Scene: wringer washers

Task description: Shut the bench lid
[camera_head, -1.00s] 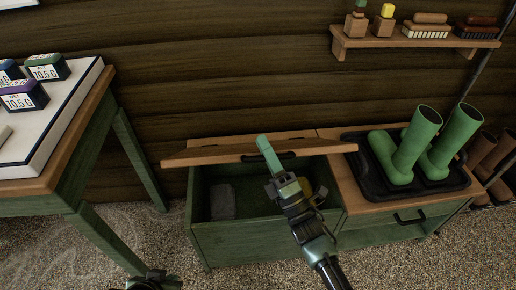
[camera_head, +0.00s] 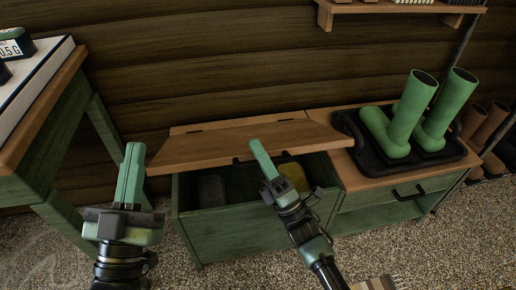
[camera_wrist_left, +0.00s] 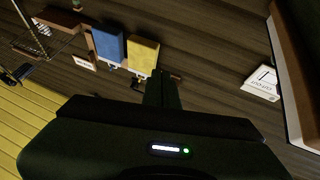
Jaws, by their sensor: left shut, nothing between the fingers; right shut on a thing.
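The bench lid (camera_head: 220,143) is a wooden panel hinged at the back of the green bench (camera_head: 230,225). It is partly open, its front edge raised above the box. A grey item (camera_head: 211,190) and a yellow item (camera_head: 294,174) show inside. My left gripper (camera_head: 130,172) is shut and empty, pointing up, left of the bench and apart from the lid.
Green boots (camera_head: 405,120) stand in a black tray (camera_head: 365,155) on the bench's right half, close to the lid. A table (camera_head: 45,120) stands at the left. A wall shelf (camera_head: 400,8) hangs above. Gravel floor lies in front.

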